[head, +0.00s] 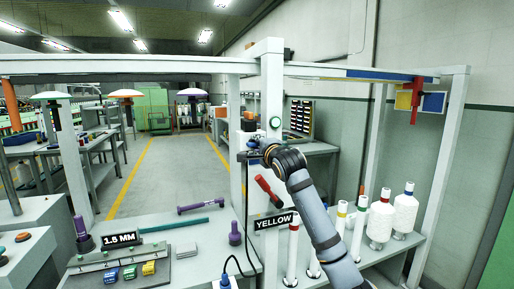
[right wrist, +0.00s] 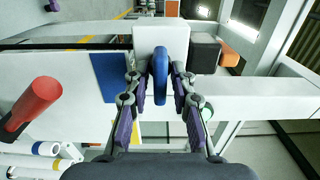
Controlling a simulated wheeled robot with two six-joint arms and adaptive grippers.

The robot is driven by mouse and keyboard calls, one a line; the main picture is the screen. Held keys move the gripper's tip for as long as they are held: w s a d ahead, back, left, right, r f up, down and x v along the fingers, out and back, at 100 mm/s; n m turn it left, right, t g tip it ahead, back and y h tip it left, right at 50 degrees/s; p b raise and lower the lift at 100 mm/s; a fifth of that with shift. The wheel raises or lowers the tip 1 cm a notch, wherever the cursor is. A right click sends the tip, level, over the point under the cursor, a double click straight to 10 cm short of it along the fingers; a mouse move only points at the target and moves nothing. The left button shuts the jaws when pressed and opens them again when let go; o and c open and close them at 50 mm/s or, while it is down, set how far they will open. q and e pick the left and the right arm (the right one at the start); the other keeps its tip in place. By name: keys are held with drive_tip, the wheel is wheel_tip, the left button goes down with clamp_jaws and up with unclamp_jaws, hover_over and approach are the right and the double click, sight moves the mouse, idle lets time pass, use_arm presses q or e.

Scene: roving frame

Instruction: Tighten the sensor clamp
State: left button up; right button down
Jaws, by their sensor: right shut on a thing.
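My right gripper (head: 258,150) is at the white upright post (head: 271,80), seen from behind its arm in the head view. In the right wrist view the right gripper (right wrist: 163,85) has its purple-padded fingers on either side of a narrow blue knob (right wrist: 161,72), shut on it. The knob stands in front of a white block face (right wrist: 146,38). A black block (right wrist: 204,52) with an orange end (right wrist: 231,57) sits right of the knob. Which of these parts make up the sensor clamp is not clear. My left gripper is not in view.
A red handle (head: 268,191) hangs below my right gripper, above the YELLOW sign (head: 274,221). White thread cones (head: 404,213) stand on the right shelf. Purple and teal rods lie on the left table (head: 190,225). An open aisle (head: 175,170) lies beyond.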

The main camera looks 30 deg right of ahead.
drive_tip(key=c, duration=1.4)
unclamp_jaws()
drive_tip(key=shift+v, duration=3.7)
